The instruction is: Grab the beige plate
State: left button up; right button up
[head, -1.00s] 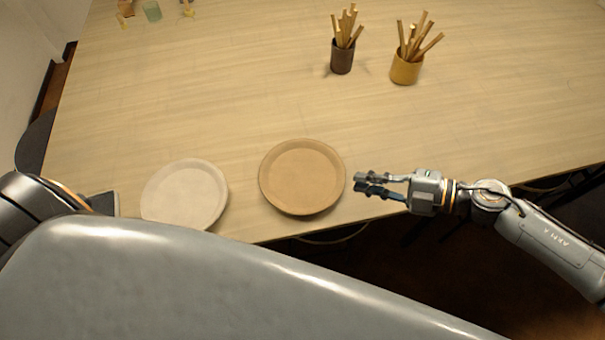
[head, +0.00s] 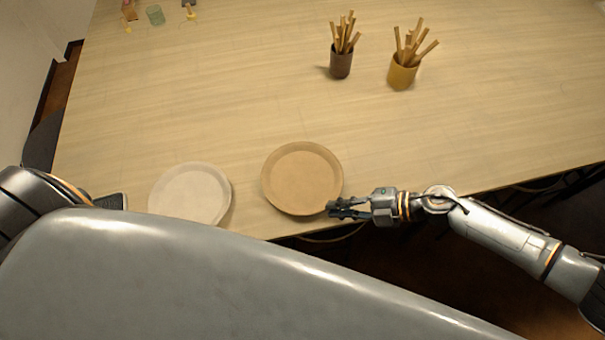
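The beige plate (head: 302,176), round and tan with a raised rim, lies flat near the table's front edge. My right gripper (head: 332,208) is at the plate's lower right rim, its fingertips at or just over the rim. The fingers look close together; I cannot tell whether they grip the rim.
A paler, off-white plate (head: 190,194) lies to the left, partly hidden by my body. A dark cup (head: 341,65) and a yellow-brown cup (head: 402,74) hold sticks farther back. The table's middle is clear.

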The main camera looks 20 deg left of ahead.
aim_at(321, 210)
jog(key=shift+p+x, duration=0.3)
jog(key=shift+x, duration=1.45)
jog(key=shift+s+r, duration=0.15)
jog(key=shift+c, duration=0.3)
grip_shut()
jog(key=shift+a+r, duration=0.1)
jog(key=shift+r, duration=0.1)
